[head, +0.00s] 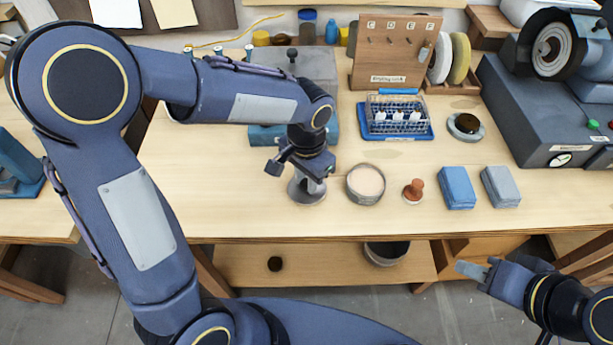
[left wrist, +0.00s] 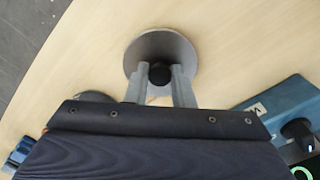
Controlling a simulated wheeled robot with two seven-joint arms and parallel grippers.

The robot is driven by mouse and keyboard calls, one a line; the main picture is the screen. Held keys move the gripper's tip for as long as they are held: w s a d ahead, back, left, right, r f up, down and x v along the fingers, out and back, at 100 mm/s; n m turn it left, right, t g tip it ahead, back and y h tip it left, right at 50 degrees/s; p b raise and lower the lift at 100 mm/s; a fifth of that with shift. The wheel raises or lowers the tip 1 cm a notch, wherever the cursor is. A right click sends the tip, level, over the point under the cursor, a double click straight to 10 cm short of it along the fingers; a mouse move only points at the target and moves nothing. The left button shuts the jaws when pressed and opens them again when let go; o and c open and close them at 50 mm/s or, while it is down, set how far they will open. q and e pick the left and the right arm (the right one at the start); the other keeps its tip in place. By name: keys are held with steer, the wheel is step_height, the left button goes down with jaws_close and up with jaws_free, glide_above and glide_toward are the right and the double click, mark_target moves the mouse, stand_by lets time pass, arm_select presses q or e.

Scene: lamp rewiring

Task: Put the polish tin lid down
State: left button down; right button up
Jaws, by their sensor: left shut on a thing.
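The polish tin lid (head: 306,190) is a round grey metal disc with a black knob. My left gripper (head: 303,178) is shut on the knob from above; in the left wrist view the two fingers (left wrist: 160,82) stand either side of it, with the lid (left wrist: 160,45) beyond. The lid is level, low at the tabletop; I cannot tell whether it touches. The open polish tin (head: 366,183), with pale contents, stands just right of the lid. My right gripper (head: 474,269) is in front of the table, away from these things, and its opening is unclear.
Right of the tin are a brown-knobbed stamp-like item (head: 413,190), a blue block (head: 457,187) and a grey block (head: 501,186). Behind are a blue tray with a wire basket (head: 398,122) and a wooden board (head: 394,58). The tabletop (head: 235,205) left of the lid is clear.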

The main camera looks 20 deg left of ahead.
mark_target(306, 183)
arm_select(q)
steer(key=shift+f, duration=0.2)
steer(key=c, duration=1.3)
jaws_free()
steer(key=shift+o, duration=0.2)
step_height(306, 183, up, 12)
steer(key=r, duration=0.1)
steer(key=s+a+f+n+t+h, duration=0.2)
steer(key=s+a+n, duration=0.1)
steer(key=s, duration=0.5)
steer(key=s+a+f+n+t+h, duration=0.1)
steer(key=s+a+n+t, duration=0.2)
steer(key=s+a, duration=0.3)
steer(key=shift+s+f+n+t+h+p, duration=0.35)
steer(key=shift+s+n, duration=0.45)
steer(key=shift+s, duration=0.3)
